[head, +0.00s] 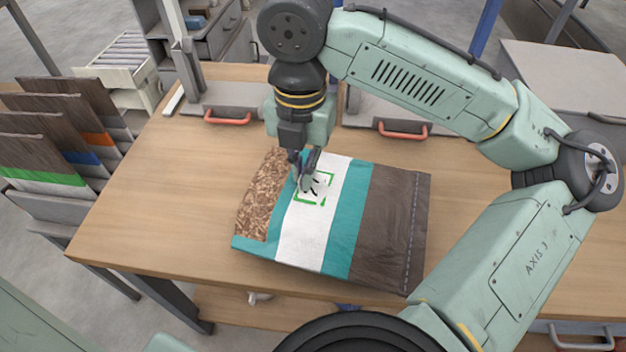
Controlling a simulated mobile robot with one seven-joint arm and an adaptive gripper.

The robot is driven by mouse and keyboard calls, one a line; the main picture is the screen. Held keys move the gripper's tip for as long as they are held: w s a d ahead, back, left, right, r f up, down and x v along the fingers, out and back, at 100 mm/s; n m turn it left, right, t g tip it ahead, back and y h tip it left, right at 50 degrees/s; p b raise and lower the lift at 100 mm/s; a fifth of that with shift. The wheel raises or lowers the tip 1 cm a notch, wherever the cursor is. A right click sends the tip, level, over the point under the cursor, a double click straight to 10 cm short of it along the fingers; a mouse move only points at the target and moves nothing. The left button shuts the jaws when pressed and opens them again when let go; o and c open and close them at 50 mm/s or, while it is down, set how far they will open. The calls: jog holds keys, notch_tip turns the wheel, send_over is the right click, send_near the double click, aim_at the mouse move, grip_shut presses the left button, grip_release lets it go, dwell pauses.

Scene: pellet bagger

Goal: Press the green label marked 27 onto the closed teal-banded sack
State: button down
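The teal-banded sack (390,222) lies flat on the wooden table. It has a brown end with a stitched seam along its right edge, two teal bands with a white panel between them, and a window showing brown pellets at left. The green-bordered label (313,203) is over the white panel, its dark marking partly hidden by my gripper. I cannot tell whether the label is fully flat against the sack. My gripper (306,183) points down at the label's upper left part, touching or just above it. Whether its fingers are apart or together is unclear.
The wooden table (150,215) is clear to the left of the sack. Two grey panels with red handles (228,118) lie at the table's back. My arm arches over the right side.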

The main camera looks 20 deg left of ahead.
jog(key=shift+f, duration=0.15)
jog(key=c, duration=1.7)
grip_release()
notch_tip(320, 180, up, 12)
jog(key=shift+s, duration=0.1)
